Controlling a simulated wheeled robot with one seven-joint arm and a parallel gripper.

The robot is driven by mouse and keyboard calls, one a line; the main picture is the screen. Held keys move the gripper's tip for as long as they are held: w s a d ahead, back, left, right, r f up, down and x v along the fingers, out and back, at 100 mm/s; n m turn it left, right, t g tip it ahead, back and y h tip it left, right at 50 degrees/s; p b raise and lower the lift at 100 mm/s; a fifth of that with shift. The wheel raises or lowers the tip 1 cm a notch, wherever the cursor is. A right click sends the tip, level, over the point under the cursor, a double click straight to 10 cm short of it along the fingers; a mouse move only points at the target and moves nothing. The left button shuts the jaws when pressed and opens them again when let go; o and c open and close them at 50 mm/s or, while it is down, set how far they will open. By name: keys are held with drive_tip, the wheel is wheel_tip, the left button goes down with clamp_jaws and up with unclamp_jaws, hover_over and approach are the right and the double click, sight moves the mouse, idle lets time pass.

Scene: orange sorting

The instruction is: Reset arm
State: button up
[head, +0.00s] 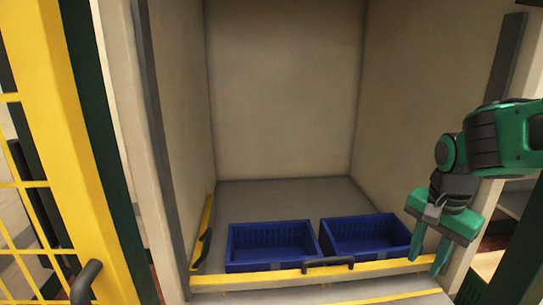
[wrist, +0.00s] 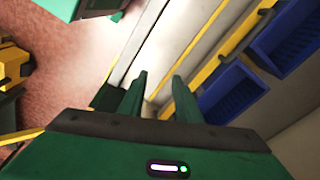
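My gripper (head: 427,249) is at the right of the head view, on the green arm, with its fingers pointing down. The two fingers are apart with nothing between them. In the wrist view my gripper (wrist: 158,92) also shows its two green fingers spread and empty. The fingertips are near the right end of the yellow front bar (head: 310,274); I cannot tell whether they touch it.
Two empty-looking blue crates, left (head: 270,265) and right (head: 365,251), stand side by side on the grey floor of the bay, behind the yellow bar. Walls enclose the bay. A yellow mesh gate (head: 75,150) stands at the left. The floor behind the crates is clear.

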drive_tip(key=s+d+f+n, duration=0.1)
drive_tip(key=s+d+n, duration=0.1)
drive_tip(key=s, duration=0.6)
drive_tip(key=s+d+f+n+g, duration=0.1)
drive_tip(key=s+d+n, duration=0.2)
drive_tip(key=s, duration=0.5)
drive_tip(key=shift+s+d+n+y, duration=0.3)
drive_tip(key=shift+s+d+y, duration=0.1)
drive_tip(key=shift+d, duration=0.5)
drive_tip(key=shift+w, duration=0.1)
drive_tip(key=shift+w+f, duration=0.2)
drive_tip(key=shift+w, duration=0.45)
